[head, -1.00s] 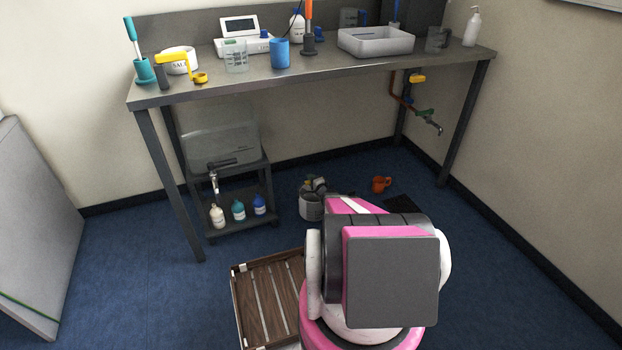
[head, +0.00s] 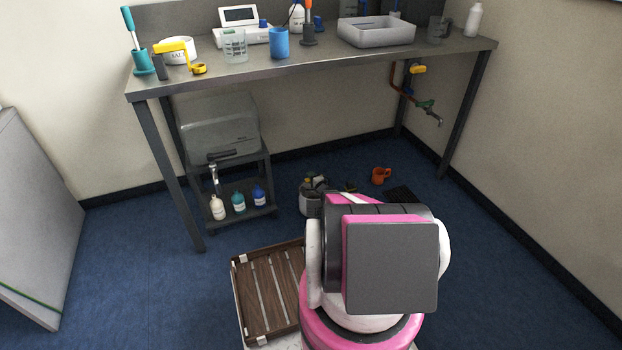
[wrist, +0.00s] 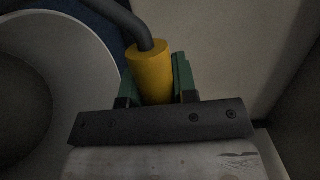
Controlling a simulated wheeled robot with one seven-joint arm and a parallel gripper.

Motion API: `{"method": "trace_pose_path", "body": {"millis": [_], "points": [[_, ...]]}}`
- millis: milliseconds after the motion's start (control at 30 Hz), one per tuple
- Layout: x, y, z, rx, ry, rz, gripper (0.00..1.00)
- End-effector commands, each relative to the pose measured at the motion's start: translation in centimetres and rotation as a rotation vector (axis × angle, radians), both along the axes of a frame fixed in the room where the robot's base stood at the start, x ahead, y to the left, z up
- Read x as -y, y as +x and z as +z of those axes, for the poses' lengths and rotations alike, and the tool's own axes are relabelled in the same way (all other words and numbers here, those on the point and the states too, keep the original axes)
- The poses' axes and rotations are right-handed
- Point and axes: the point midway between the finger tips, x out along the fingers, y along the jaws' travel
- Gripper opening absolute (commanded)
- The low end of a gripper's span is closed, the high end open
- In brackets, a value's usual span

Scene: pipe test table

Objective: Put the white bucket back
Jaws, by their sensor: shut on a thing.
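The white bucket (head: 309,205) shows in the head view near the floor under the bench, partly hidden by my arm. In the wrist view its pale curved rim and wall (wrist: 98,45) fill the left side, with a dark inside. My gripper (wrist: 153,82) is shut on the yellow grip (wrist: 150,68) of the bucket's dark handle, between its green fingertips. The handle curves away to the upper left. In the head view I cannot tell whether the bucket touches the floor.
An orange mug (head: 381,175) and a dark floor grate (head: 401,194) lie right of the bucket. A low cart (head: 240,217) with bottles stands left. The pipe and tap (head: 425,104) hang under the bench (head: 330,70).

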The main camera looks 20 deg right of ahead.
Motion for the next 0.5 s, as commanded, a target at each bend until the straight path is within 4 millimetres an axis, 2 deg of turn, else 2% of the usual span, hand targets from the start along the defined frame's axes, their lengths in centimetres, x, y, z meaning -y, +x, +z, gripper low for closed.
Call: {"method": "trace_pose_path", "body": {"millis": [500], "points": [[0.01,0.02,-0.83,0.001,0.0,0.0,0.0]]}}
